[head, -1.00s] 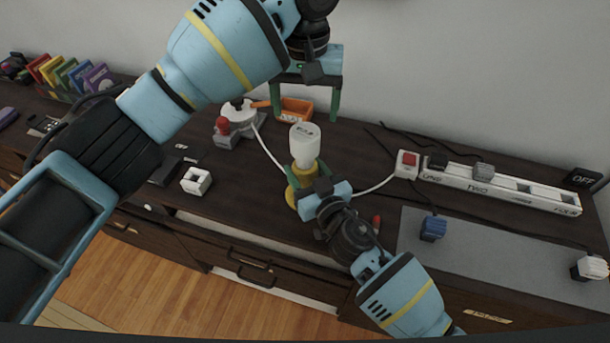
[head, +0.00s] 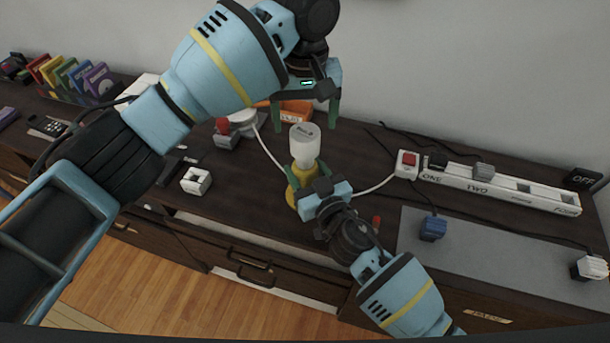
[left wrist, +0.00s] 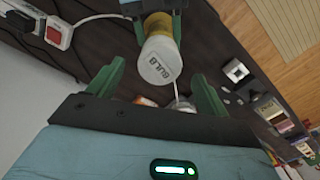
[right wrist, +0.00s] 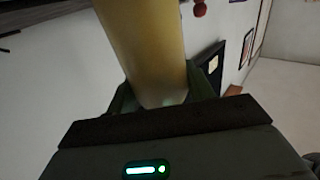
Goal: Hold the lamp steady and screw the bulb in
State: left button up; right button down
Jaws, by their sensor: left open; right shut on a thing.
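The white bulb (head: 304,142) stands upright on top of the yellow lamp (head: 296,196), near the middle of the dark cabinet top. How deep it sits is hidden. My right gripper (head: 312,184) is shut around the lamp's yellow stem, which fills the right wrist view (right wrist: 145,45). My left gripper (head: 307,122) is open, pointing down just above the bulb, its green fingers on either side and apart from it. In the left wrist view the bulb's labelled end (left wrist: 165,66) faces the camera between the open fingers (left wrist: 157,72).
A white power strip (head: 500,188) with a red-switched block (head: 407,163) lies to the right. A grey mat (head: 500,255) lies at front right. An orange tray (head: 297,110) and a grey block with a red button (head: 226,133) are behind and left. A white square ring (head: 196,181) lies left.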

aim_at(305, 132)
pick_arm(q)
notch_tip(305, 132, down, 9)
dwell(0.4)
jog(key=c, duration=1.2)
jog(key=m, duration=0.7)
jog(key=shift+m, duration=0.4)
jog(key=m, duration=0.7)
jog(key=o, duration=1.1)
jog(key=shift+r, duration=2.25)
